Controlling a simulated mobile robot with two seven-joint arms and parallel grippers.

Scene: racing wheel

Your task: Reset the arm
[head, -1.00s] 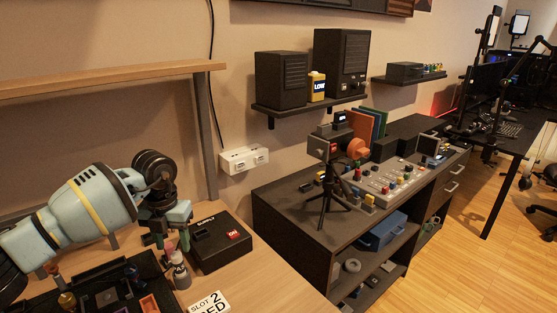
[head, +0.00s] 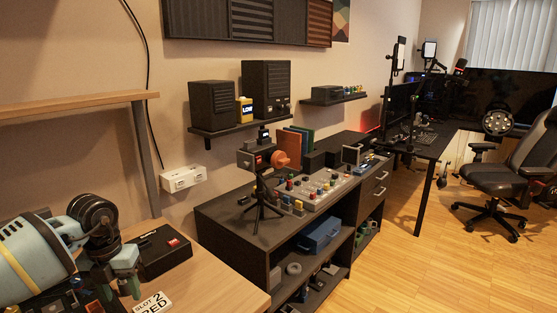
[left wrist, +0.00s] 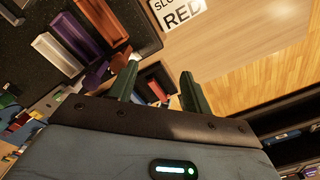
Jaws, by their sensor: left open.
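My left arm comes in from the lower left of the head view, pale blue with dark joints. My left gripper (head: 118,282) points down over the wooden workbench (head: 212,283), near its front left part. In the left wrist view the two dark green fingers (left wrist: 160,90) stand apart with nothing held between them. My right gripper is not in view.
A black box with a red switch (head: 162,252) sits close to the left gripper. A white "SLOT 2 RED" card (head: 152,304) lies in front of it. A dark cabinet (head: 240,240) carries a tripod device (head: 262,185) and a control panel. Open wooden floor (head: 400,250) lies to the right.

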